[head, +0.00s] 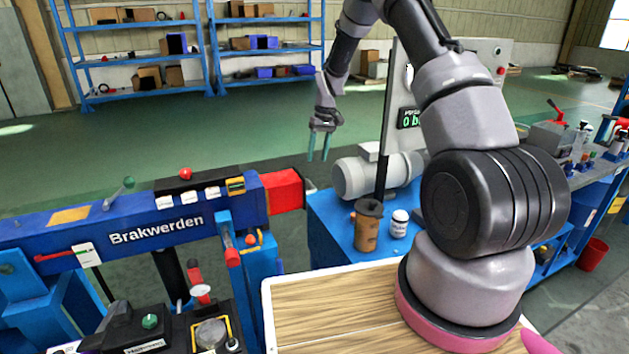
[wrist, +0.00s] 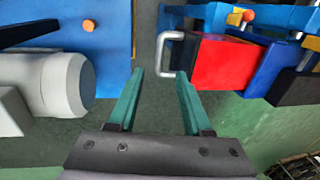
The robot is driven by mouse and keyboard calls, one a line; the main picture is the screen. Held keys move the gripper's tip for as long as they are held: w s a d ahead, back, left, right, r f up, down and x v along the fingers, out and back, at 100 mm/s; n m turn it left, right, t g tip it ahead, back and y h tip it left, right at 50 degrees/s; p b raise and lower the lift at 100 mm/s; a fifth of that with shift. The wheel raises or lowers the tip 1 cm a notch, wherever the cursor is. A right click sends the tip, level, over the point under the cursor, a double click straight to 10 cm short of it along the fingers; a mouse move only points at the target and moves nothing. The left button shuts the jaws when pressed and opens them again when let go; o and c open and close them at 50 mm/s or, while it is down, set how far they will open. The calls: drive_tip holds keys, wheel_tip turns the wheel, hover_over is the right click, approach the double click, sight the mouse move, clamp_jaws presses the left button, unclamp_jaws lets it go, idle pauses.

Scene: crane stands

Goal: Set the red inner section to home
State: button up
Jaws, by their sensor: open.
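The red inner section (head: 284,191) sticks out of the right end of the blue boom (head: 225,200) labelled Brakwerden. In the wrist view the red section (wrist: 226,64) lies right of centre, with a grey bar handle (wrist: 163,52) on its end face. My gripper (head: 318,157) hangs above and to the right of the red section in the head view, teal fingers pointing down. In the wrist view my gripper (wrist: 160,74) is open and empty. Its fingertips show near the handle, but I cannot tell the depth between them.
A blue bench (head: 340,238) right of the boom carries a grey motor (head: 358,177), a brown cup (head: 367,226) and a white jar (head: 399,223). The motor also shows at left in the wrist view (wrist: 55,82). A control box (head: 150,330) stands at lower left.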

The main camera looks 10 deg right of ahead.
sight(312, 184)
drive_tip(key=f, duration=0.3)
drive_tip(key=a+f, duration=0.1)
drive_tip(key=f, duration=0.5)
drive_tip(key=shift+s+a+f, duration=0.2)
drive_tip(key=shift+a+f, duration=0.1)
drive_tip(key=shift+a, duration=0.05)
clamp_jaws()
idle(0.9)
